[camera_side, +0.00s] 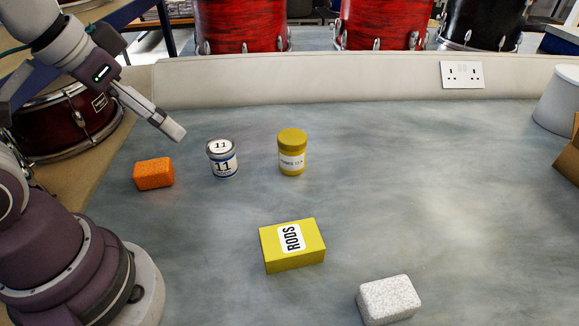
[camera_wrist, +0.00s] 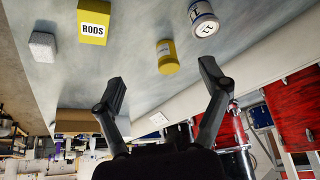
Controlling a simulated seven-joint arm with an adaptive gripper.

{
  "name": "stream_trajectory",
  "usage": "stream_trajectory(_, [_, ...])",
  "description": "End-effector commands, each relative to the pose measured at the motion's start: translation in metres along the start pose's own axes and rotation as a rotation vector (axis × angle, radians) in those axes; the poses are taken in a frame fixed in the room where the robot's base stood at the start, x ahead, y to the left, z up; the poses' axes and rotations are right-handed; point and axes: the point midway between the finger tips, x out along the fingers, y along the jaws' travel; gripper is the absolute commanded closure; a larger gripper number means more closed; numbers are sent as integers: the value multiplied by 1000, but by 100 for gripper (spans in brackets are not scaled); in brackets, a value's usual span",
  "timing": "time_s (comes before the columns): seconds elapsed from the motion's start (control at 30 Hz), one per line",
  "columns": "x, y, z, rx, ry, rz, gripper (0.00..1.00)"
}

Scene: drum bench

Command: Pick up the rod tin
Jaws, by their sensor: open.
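The rod tin (camera_side: 292,246) is a yellow box with a white label reading RODS. It lies on the grey bench in the lower middle of the side view. It also shows at the top left of the wrist view (camera_wrist: 93,22). My gripper (camera_side: 178,134) is up at the left in the side view, above the bench and well apart from the tin. In the wrist view its two fingers (camera_wrist: 162,78) are spread wide, with nothing between them.
An orange block (camera_side: 154,174), a white and blue tin marked 11 (camera_side: 222,160) and a yellow round jar (camera_side: 292,153) stand behind the rod tin. A white speckled block (camera_side: 388,300) lies in front to the right. The bench's right side is mostly clear.

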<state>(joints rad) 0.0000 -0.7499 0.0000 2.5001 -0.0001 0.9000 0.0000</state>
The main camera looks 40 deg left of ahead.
Motion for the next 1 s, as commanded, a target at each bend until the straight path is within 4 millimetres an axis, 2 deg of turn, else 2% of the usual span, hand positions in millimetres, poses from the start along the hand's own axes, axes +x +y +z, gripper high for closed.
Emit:
stream_trajectory(0.33, [0,0,0,-3,-1,0,12])
stream_trajectory(0.43, [1,-3,-9,-86,-29,-11,12])
stream_trajectory(0.57, [13,-17,-38,-395,-124,-58,12])
stream_trajectory(0.67, [34,-34,-61,-695,-202,-119,12])
stream_trajectory(0.73, [56,-47,-74,-913,-253,-174,12])
stream_trajectory(0.9, [111,-80,-83,-1364,-341,-313,12])
stream_trajectory(1.0, [132,-91,-81,-1524,-366,-372,12])
